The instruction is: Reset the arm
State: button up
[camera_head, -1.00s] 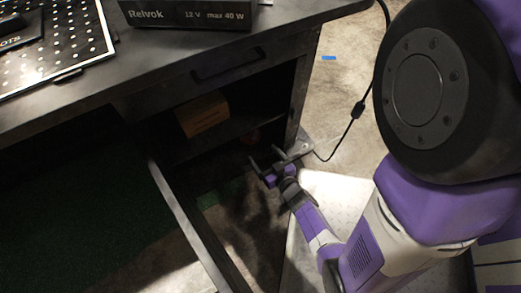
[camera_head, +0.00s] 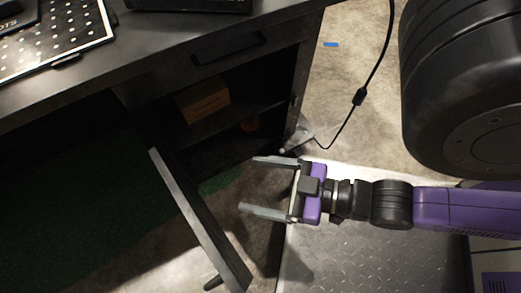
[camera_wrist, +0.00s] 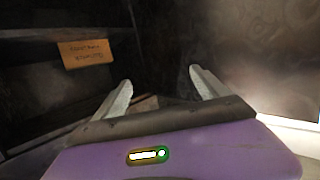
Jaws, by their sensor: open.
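My gripper (camera_head: 262,186) is open and empty in front of the open cabinet under the dark desk. In the head view its two grey fingers point left, and my purple and black arm reaches in from the right. In the wrist view the two fingers (camera_wrist: 160,90) stand apart with nothing between them, and the dark cabinet interior lies beyond.
A cardboard box (camera_head: 203,101) stands on the cabinet shelf; it also shows in the wrist view (camera_wrist: 86,54). The open cabinet door (camera_head: 200,220) is left of my gripper. A closed drawer (camera_head: 230,52) is above. A black cable (camera_head: 359,97) hangs at the right.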

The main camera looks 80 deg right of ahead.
jog(key=shift+s+a+r+n+y, duration=0.1)
jog(key=shift+a+r+n+y, duration=0.1)
jog(key=shift+r, duration=0.35)
jog(key=shift+a+r+n+y, duration=0.1)
jog(key=shift+a+r+y, duration=0.1)
jog(key=shift+r, duration=0.35)
jog(key=shift+r, duration=0.15)
jog(key=shift+o, duration=0.7)
notch_tip(320, 180, up, 36)
jog(key=p, duration=3.6)
jog(key=shift+o, duration=1.1)
jog(key=shift+r+p, duration=0.1)
jog(key=shift+p, duration=0.2)
jog(key=shift+f, duration=0.2)
